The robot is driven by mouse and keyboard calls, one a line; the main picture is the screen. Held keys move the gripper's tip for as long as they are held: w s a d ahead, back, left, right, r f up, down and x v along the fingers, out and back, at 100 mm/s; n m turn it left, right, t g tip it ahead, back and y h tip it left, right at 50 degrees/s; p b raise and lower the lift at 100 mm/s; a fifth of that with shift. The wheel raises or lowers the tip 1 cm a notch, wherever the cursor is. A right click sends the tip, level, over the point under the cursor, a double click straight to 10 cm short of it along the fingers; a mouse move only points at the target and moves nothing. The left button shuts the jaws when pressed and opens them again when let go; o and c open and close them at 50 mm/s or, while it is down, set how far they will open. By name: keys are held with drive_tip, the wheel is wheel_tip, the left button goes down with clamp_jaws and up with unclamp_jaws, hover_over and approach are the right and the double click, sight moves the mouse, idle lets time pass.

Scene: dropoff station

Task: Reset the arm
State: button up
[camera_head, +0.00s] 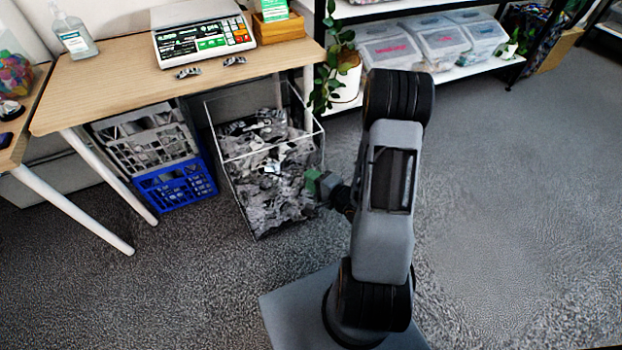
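My arm (390,200) stands upright from its base in the middle of the head view, with its upper joint at the top. A small green and dark part at its far side, near my gripper (318,186), shows in front of the clear bin's right edge. The fingers are too small and partly hidden by the arm, so I cannot tell whether they are open or shut. I cannot tell whether the gripper touches the bin. Nothing held by it can be made out.
A clear bin (232,190) of grey crumpled items stands left of my arm. A wooden table (120,85) bears a scale (203,40) and a bottle (75,38). A blue crate (177,186) sits below. A shelf and plant (333,70) stand behind. Carpet (520,200) at right is clear.

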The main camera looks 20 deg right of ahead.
idle(0.3)
drive_tip(key=s+d+f+n+g+h+p, duration=0.1)
drive_tip(key=s+d+f+n+g+h, duration=0.35)
drive_tip(key=f+n+g, duration=0.2)
drive_tip(key=s+d+r+n+g+h+p, duration=0.3)
drive_tip(key=r+g+p, duration=0.25)
drive_tip(key=r, duration=0.35)
drive_tip(key=s+a+r+n+p, duration=0.1)
drive_tip(key=a+r+p, duration=0.3)
drive_tip(key=r, duration=1)
drive_tip(key=s+a+r+n+y+p, duration=0.1)
drive_tip(key=s+a+r+n+p, duration=0.1)
drive_tip(key=a+r+p, duration=0.3)
drive_tip(key=s+a+r+n+t+p, duration=0.1)
drive_tip(key=a+r+p, duration=0.3)
drive_tip(key=r+p, duration=0.6)
wheel_tip(320, 180, up, 13)
drive_tip(key=shift+s+a+n, duration=0.25)
drive_tip(key=shift+n, duration=0.3)
